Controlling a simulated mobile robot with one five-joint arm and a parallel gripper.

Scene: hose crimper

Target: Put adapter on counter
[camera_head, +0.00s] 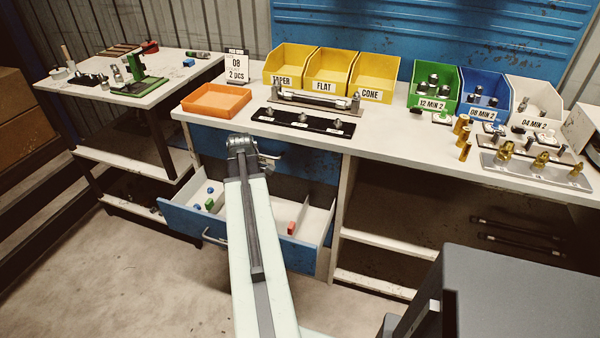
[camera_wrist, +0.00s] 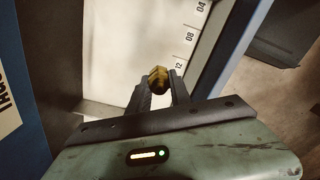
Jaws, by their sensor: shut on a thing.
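In the wrist view my gripper (camera_wrist: 158,88) is shut on a small brass adapter (camera_wrist: 157,77), which sits between the fingertips. Below it is the open drawer, with a white inside edge marked 04, 08 and 12. In the head view my arm reaches over the open blue drawer (camera_head: 185,219) below the counter (camera_head: 385,136). The arm hides most of the gripper there, and I cannot make out the adapter. The counter is a long pale worktop with bare room along its front edge.
An orange tray (camera_head: 216,101) stands at the counter's left end, beside a sign reading 08, 2 pcs (camera_head: 236,67). Yellow bins (camera_head: 330,71), a black fixture plate (camera_head: 305,124) and several brass fittings (camera_head: 540,160) are on the counter. Small coloured parts lie in the drawer.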

